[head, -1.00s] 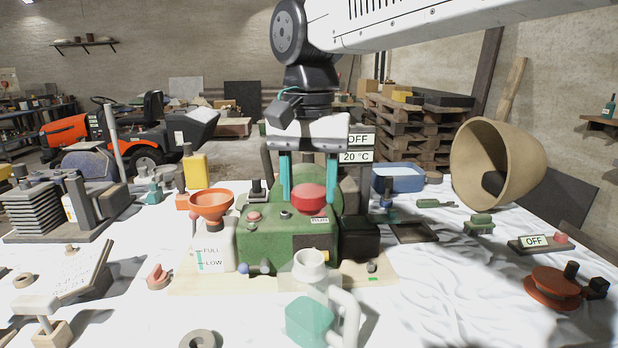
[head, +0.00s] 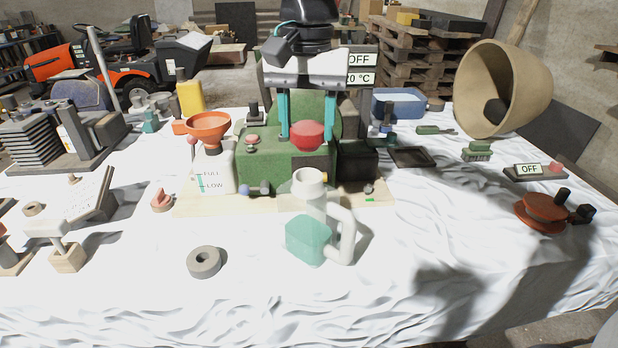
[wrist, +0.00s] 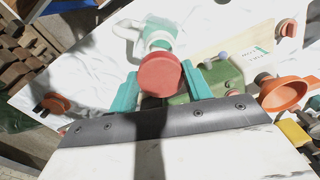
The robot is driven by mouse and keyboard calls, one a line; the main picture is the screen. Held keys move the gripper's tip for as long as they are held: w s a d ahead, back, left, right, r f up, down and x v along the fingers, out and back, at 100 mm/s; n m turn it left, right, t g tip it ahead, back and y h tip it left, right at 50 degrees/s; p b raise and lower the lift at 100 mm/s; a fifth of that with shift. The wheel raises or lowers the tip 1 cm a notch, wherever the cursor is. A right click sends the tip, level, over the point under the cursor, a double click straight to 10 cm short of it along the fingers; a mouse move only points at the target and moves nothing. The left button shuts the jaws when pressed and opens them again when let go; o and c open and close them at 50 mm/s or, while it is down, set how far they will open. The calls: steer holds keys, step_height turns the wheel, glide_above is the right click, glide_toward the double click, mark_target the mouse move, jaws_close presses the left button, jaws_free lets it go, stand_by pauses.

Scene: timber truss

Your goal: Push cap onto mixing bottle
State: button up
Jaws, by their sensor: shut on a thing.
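The red round cap (head: 307,136) is held between the teal fingers of my gripper (head: 307,139), in front of the green machine in the head view. The cap also shows in the wrist view (wrist: 159,74), with my gripper (wrist: 162,82) shut around its sides. The mixing bottle (head: 308,239) has a green lower body, a pale open neck and a white side handle. It stands upright, nearer the head camera than the machine, with its neck below the cap in the picture. In the wrist view the bottle (wrist: 160,28) is partly hidden behind the cap. Cap and bottle appear apart.
The green machine (head: 265,165) stands on a wooden board behind the bottle. A white container with an orange funnel (head: 209,128) is left of it. A grey ring (head: 204,262) lies front left. The cloth right of the bottle is mostly clear.

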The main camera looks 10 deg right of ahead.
mark_target(307, 149)
steer(key=shift+f, duration=0.15)
stand_by(0.4)
steer(key=shift+f, duration=2.35)
steer(key=shift+f, duration=0.95)
steer(key=o, duration=1)
steer(key=shift+o, duration=0.2)
steer(key=shift+r, duration=2.95)
